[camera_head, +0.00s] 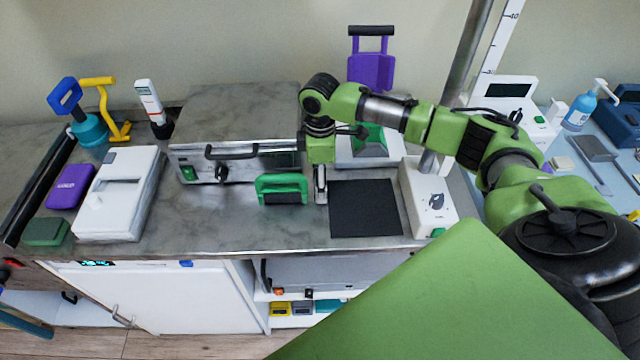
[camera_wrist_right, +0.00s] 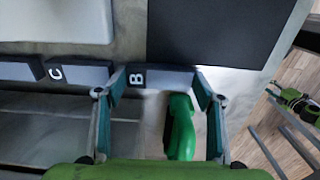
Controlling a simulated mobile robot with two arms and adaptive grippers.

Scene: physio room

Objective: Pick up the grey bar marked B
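The grey bar marked B (camera_wrist_right: 168,78) lies on the counter in the right wrist view, with its white letter at the left end. My right gripper (camera_wrist_right: 160,74) has its fingers wide apart, with the tips close to the two ends of bar B. I cannot tell whether they touch it. A grey bar marked C (camera_wrist_right: 80,74) lies to its left, in line with it. In the head view my right gripper (camera_head: 320,190) points down at the counter and mostly hides the bars. My left gripper is out of view.
A black mat (camera_head: 365,208) lies right of the gripper, and a green handled block (camera_head: 282,188) stands close on its left. A steel appliance (camera_head: 235,160) is behind left, and a white device (camera_head: 428,200) stands right of the mat. The counter's front edge is near.

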